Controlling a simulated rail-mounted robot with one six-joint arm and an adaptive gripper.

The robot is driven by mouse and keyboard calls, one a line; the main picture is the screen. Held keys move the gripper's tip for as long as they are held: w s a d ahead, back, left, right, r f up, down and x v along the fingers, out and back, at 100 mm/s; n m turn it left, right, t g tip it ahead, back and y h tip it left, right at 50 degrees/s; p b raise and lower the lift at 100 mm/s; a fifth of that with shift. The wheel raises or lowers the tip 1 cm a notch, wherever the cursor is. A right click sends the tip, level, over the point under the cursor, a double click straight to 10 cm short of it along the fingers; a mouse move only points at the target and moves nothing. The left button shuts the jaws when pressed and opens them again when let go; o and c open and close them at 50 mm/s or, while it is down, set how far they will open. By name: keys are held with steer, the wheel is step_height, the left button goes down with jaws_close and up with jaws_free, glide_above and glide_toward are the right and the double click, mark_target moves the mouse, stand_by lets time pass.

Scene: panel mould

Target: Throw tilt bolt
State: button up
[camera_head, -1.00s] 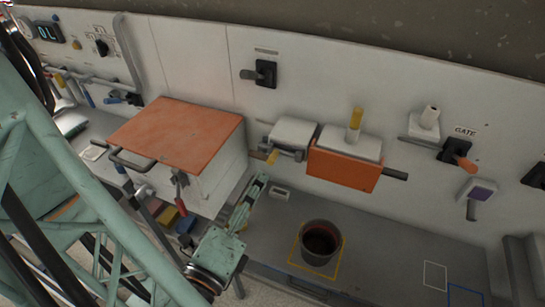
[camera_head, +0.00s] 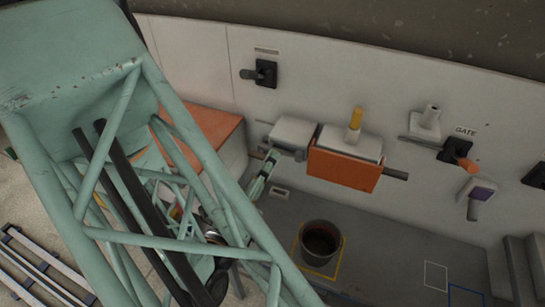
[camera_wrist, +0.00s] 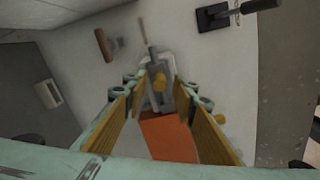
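The orange box (camera_head: 343,165) hangs at the wall with a grey block (camera_head: 296,131) at its left. A small grey bolt (camera_head: 290,153) sits low on that block. My gripper (camera_wrist: 160,98) is open, one padded finger on each side of the fitting. Contact cannot be told. In the head view, my gripper (camera_head: 265,172) is beside the bolt, and the knob there is hidden or too small to tell.
A yellow handle (camera_head: 355,120) stands above the orange box. A dark pot (camera_head: 320,243) stands on a yellow-outlined square below. A black wall switch (camera_head: 265,73) is above, and the gate lever (camera_head: 463,155) is at the right. My arm covers the left of the head view.

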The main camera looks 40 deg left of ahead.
steer(key=shift+x, duration=1.55)
steer(key=shift+c, duration=0.7)
jaws_close()
